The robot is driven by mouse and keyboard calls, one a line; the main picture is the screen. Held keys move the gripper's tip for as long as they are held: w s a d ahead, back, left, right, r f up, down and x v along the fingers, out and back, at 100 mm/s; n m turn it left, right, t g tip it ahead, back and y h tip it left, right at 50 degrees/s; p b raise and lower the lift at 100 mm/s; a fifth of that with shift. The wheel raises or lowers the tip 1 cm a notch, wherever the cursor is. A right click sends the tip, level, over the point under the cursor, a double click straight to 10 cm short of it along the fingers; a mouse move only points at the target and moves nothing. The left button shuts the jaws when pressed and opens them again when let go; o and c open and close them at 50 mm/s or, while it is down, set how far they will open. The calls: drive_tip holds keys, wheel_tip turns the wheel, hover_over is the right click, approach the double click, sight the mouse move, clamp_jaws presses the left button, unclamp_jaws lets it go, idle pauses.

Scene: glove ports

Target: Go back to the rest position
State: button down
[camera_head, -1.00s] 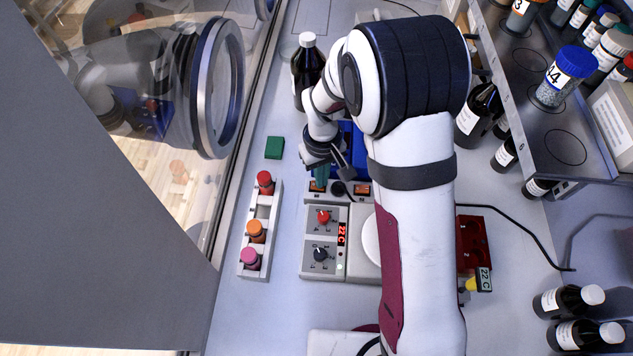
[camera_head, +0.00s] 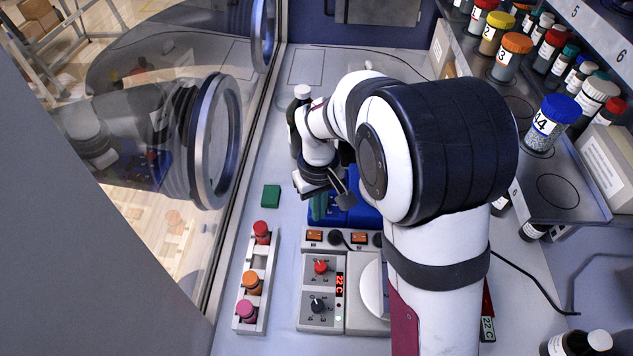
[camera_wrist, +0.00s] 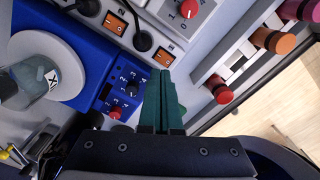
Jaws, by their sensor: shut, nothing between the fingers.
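In the head view the blue device (camera_head: 363,215) is partly hidden behind my arm.
A hotplate unit (camera_head: 318,287) with red and black knobs stands in front. A rack (camera_head: 268,281) of red, orange and pink capped tubes is left of it. A green block (camera_head: 271,196) lies near the glass.

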drive_tip(key=s+d+r+m, duration=0.65)
drive_tip(key=s+r, duration=0.25)
drive_tip(key=s, duration=0.3)
drive_tip(key=s+d+m+y, duration=0.1)
drive_tip(key=s+m, duration=0.1)
drive_tip(key=s, duration=0.3)
drive_tip(key=s+d+r+m, duration=0.1)
drive_tip(key=s+m, duration=0.2)
drive_tip(key=s, duration=0.3)
drive_tip(key=shift+s+d+y, duration=0.25)
drive_tip(key=shift+d+y, duration=0.1)
drive_tip(key=shift+y, duration=0.05)
drive_tip(key=shift+r, duration=0.1)
